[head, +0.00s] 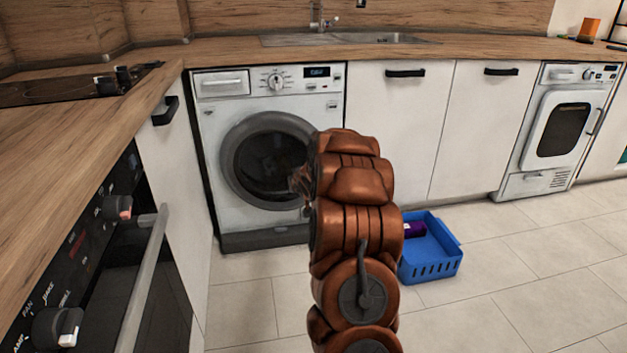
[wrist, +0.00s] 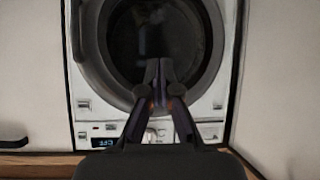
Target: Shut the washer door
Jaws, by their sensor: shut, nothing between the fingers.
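The white washer (head: 225,95) stands under the counter, left of centre in the head view. Its round door (head: 232,170), a grey ring around dark glass, looks flat against the front; I cannot tell whether a small gap is left. My gripper (head: 301,183) is in front of the door's right side in the head view, partly hidden by my arm. In the wrist view, which looks upside down, the door (wrist: 92,60) fills the top. My gripper (wrist: 158,65) is shut and empty, its tips over the dark glass. Whether they touch it is unclear.
A blue basket (head: 432,262) with a purple item (head: 414,229) is on the floor right of my arm. An oven with a bar handle (head: 140,280) is close on the left. White cupboards (head: 395,130) and a second machine (head: 560,130) line the right. Tiled floor is open at front right.

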